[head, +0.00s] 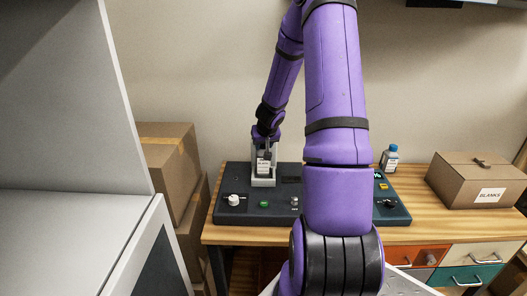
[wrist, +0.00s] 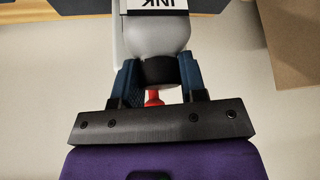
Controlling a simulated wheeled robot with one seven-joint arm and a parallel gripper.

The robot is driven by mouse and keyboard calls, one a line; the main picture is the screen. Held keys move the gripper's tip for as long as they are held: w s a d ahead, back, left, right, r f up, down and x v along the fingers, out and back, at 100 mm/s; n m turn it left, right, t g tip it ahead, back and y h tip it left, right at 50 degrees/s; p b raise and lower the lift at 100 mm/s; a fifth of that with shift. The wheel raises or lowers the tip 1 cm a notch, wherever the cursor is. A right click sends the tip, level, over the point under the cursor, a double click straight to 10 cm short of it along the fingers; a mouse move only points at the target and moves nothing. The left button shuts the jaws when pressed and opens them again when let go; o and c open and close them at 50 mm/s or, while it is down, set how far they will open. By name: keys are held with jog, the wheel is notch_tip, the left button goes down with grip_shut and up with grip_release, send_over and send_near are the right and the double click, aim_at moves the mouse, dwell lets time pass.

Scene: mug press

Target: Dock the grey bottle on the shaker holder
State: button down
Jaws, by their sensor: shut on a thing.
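The grey bottle (wrist: 155,38) has a black cap and a white label; in the wrist view the letters "INK" read upside down. My gripper (wrist: 158,72) is shut on it at the cap end, one blue finger on each side. In the head view the bottle (head: 263,165) hangs upright below my gripper (head: 265,143), within the outline of the light grey shaker holder (head: 263,183) on the dark console. I cannot tell whether the bottle's base touches the holder; its lower part is hidden.
The dark console (head: 240,212) has a white knob (head: 233,199) and a green button (head: 264,204). A blue-capped bottle (head: 389,158) stands behind its right end. A cardboard box (head: 475,182) sits on the right of the wooden table (head: 415,229). My arm hides the console's middle.

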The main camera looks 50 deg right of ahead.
aim_at(263, 151)
jog(key=shift+f, duration=1.6)
jog(key=c, duration=0.7)
grip_release()
